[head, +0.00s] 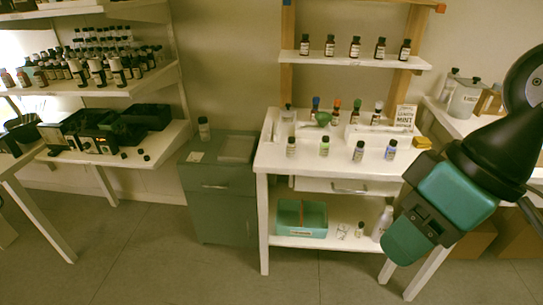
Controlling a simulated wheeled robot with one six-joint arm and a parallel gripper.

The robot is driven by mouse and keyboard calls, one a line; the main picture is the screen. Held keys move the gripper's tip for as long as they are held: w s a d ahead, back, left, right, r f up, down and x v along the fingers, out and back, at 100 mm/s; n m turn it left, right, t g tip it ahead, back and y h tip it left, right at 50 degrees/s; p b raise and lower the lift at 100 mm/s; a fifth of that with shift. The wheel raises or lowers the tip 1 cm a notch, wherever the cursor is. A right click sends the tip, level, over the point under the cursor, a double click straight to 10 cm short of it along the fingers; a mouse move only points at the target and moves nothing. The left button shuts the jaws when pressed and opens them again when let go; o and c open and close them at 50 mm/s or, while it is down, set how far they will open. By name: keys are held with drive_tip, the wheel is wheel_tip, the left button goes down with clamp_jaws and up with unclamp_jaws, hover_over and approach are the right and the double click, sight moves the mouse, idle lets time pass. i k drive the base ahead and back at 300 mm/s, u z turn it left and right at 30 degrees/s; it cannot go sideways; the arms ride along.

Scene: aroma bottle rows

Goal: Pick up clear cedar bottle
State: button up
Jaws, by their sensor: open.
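I cannot tell which bottle is the clear cedar one, as the labels are too small to read. A small clear bottle (360,230) stands on the white table's lower shelf. Several labelled bottles stand in a row along the table's front, such as the leftmost one (291,147). My gripper (405,243), at the end of my teal and black arm, hangs at the right in front of the table. It is open and apart from every bottle; no bottle shows in it.
The white table (282,163) carries more capped bottles and a mint sign (404,117). Dark bottles line a wall shelf (350,62) above. A teal bin (301,218) sits on the lower shelf. Crowded bottle shelves (150,84) stand left. The floor (165,255) in front is clear.

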sight(291, 151)
drive_tip(key=u, duration=0.35)
drive_tip(key=k, duration=0.45)
drive_tip(key=u, duration=1.45)
drive_tip(key=i, duration=1.9)
drive_tip(key=z, duration=0.5)
drive_tip(key=i, duration=0.6)
drive_tip(key=z, duration=1.15)
drive_tip(key=i, duration=0.5)
drive_tip(key=z, duration=0.45)
